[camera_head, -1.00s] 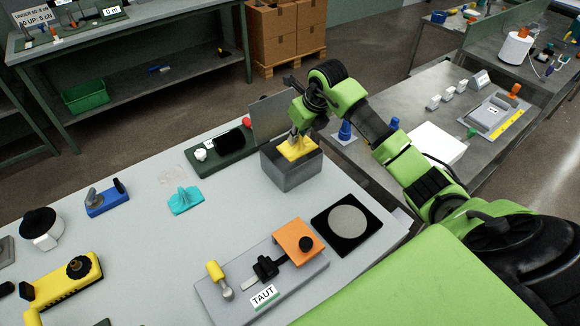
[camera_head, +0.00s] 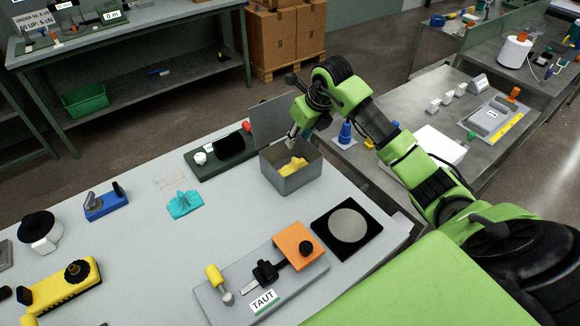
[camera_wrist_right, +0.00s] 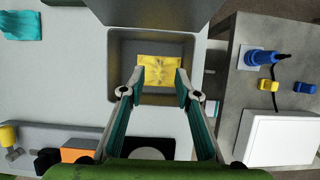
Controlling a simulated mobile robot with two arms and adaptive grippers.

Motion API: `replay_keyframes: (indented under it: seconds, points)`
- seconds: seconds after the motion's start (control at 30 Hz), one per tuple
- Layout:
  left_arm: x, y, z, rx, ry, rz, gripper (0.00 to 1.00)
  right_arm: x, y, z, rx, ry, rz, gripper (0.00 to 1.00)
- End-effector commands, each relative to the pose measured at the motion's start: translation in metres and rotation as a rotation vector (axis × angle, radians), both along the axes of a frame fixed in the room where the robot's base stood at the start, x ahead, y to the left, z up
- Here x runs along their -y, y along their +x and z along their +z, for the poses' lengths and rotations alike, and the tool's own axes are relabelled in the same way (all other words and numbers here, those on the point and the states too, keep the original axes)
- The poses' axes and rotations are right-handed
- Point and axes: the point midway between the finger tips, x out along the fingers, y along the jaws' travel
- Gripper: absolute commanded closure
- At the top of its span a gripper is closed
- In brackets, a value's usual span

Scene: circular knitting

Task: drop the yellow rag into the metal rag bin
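The yellow rag (camera_head: 293,167) lies crumpled inside the open grey metal rag bin (camera_head: 291,183), whose lid stands up at the back. In the right wrist view the rag (camera_wrist_right: 158,66) is on the floor of the bin (camera_wrist_right: 113,72). My right gripper (camera_head: 297,138) is above the bin. In the right wrist view its two fingers (camera_wrist_right: 159,95) are spread wide with nothing held between them; the rag shows beyond the tips. My left gripper is in neither view.
A teal cloth (camera_head: 185,204) lies left of the bin. A dark green tray (camera_head: 222,155) is behind left. A black pad with a grey disc (camera_head: 348,225) and an orange-topped fixture (camera_head: 300,245) stand in front. A side table (camera_head: 400,110) is to the right.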

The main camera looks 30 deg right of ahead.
Motion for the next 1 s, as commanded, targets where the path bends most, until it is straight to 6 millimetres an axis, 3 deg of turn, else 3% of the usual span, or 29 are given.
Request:
replay_keyframes:
  seconds: [0.2, 0.4, 0.6, 1.0]
  points:
    - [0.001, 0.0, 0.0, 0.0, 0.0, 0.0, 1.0, 0.003, -0.018, 0.046, 0.005, -0.003, 0.0, 0.7]
    - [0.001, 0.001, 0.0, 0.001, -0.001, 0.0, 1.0, 0.003, -0.03, 0.075, 0.003, -0.001, 0.001, 0.7]
    - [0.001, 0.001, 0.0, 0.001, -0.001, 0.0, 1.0, 0.003, -0.036, 0.086, 0.002, 0.0, 0.0, 0.7]
    - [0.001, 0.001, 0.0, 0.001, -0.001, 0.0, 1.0, 0.003, -0.036, 0.086, 0.001, 0.001, 0.0, 0.7]
